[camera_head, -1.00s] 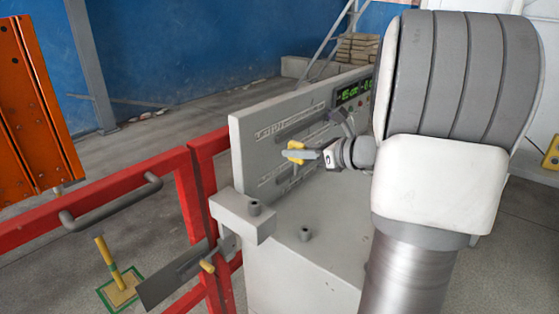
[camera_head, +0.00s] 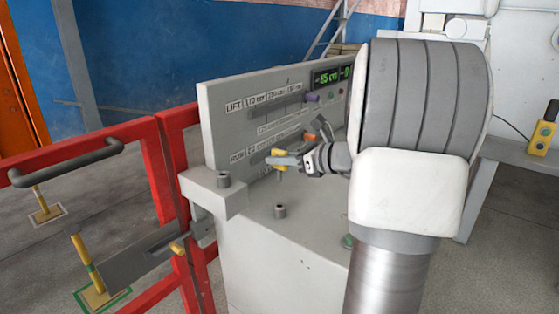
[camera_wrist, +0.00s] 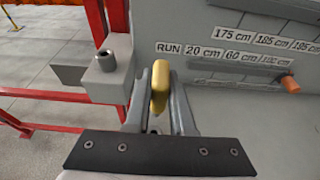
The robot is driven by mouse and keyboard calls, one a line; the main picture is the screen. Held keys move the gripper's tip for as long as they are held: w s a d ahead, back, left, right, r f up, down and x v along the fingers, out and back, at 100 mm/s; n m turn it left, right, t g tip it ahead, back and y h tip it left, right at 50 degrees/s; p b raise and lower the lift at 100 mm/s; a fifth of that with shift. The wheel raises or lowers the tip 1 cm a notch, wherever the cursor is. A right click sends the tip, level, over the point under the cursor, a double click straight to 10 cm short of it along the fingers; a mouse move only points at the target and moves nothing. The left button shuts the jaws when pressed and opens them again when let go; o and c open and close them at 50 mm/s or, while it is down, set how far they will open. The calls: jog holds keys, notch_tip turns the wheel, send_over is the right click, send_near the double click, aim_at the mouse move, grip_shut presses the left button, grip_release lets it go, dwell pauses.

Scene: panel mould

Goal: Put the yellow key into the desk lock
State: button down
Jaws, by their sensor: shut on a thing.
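My gripper (camera_head: 290,160) is shut on the yellow key (camera_head: 281,153) and holds it above the grey desk top, in front of the panel. In the wrist view the yellow key (camera_wrist: 160,88) stands between the two fingers, and its lower end is mostly hidden. A short grey lock cylinder (camera_head: 280,211) stands on the desk top, below and apart from the key. A similar cylinder (camera_head: 223,180) stands on the side block at the desk's left corner; it also shows in the wrist view (camera_wrist: 106,60). I cannot tell from the wrist view where the desk-top cylinder lies.
The upright panel (camera_head: 222,115) behind the gripper carries labelled slots, a purple knob (camera_head: 312,98), an orange knob (camera_head: 309,137) and a green display (camera_head: 328,77). A red gate (camera_head: 140,130) with a sliding bolt plate (camera_head: 130,257) stands left. The desk top around the cylinder is clear.

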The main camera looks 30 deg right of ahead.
aim_at(279, 181)
jog(key=shift+f, duration=0.15)
dwell(0.3)
jog(key=shift+f+b, duration=2.1)
jog(key=shift+f, duration=0.9)
jog(key=shift+f+b, duration=1.35)
jog(key=shift+f, duration=0.75)
jog(key=c, duration=0.7)
grip_release()
jog(key=p+v, duration=0.3)
jog(key=v, duration=1.4)
jog(key=shift+s+d+r, duration=0.1)
jog(key=shift+s+r, duration=0.05)
